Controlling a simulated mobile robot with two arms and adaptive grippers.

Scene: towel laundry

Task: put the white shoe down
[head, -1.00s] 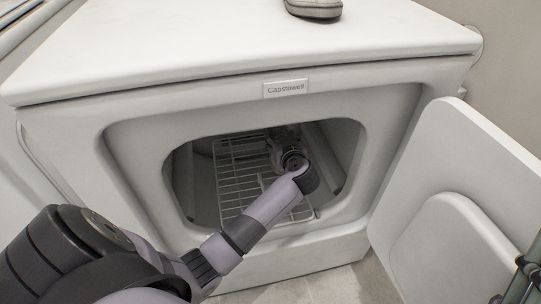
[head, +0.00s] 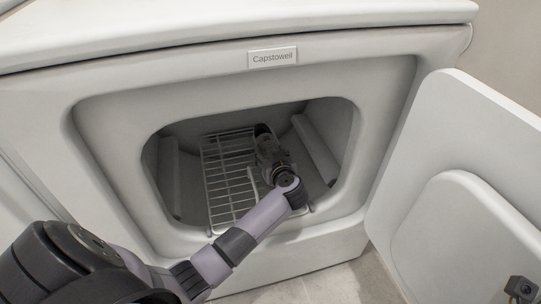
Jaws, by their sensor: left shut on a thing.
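The open white dryer (head: 95,150) has a wire rack (head: 228,170) inside its drum opening. My left arm reaches through the opening, and my left gripper (head: 263,132) is over the right part of the rack, pointing toward the back. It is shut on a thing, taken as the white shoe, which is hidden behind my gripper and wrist. I cannot tell whether that thing touches the rack. A small part of my right arm's end shows at the lower right corner; its fingers do not show clearly.
The dryer door (head: 455,180) stands open on the right. The left part of the rack is bare. The dryer's top (head: 220,22) shows along the upper edge, and a little floor (head: 335,285) shows below.

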